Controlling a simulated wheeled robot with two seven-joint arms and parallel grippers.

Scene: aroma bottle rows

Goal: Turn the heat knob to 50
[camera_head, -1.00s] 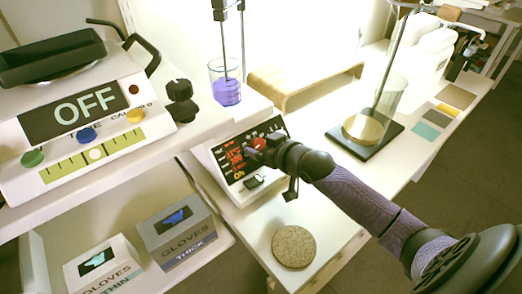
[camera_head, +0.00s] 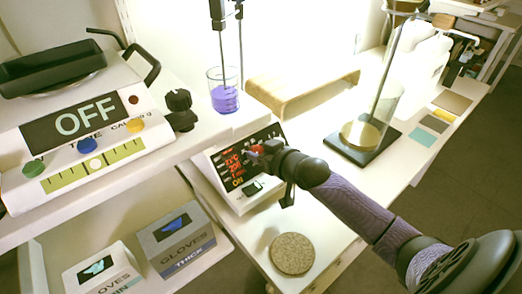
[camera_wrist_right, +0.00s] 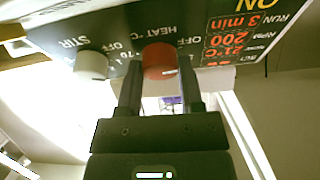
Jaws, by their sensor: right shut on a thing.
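The white device's control panel (camera_head: 222,165) has a black face with red and orange readouts. In the right wrist view, the red heat knob (camera_wrist_right: 160,58) is labelled HEAT °C, with OFF printed beside it. My right gripper (camera_wrist_right: 161,88) has one finger on each side of this knob and is shut on it. A grey-white STIR knob (camera_wrist_right: 92,65) is beside it, apart from the fingers. The readout (camera_wrist_right: 236,40) shows 200, 3 min and 21°C. In the head view, my right gripper (camera_head: 264,154) covers part of the panel. My left gripper is not in view.
A beaker of purple liquid (camera_head: 224,97) stands behind the panel. A scale reading OFF (camera_head: 85,117) is on the left shelf, above two glove boxes (camera_head: 174,238). A cork disc (camera_head: 292,253) lies in front. A glass cylinder on a black base (camera_head: 364,142) stands right.

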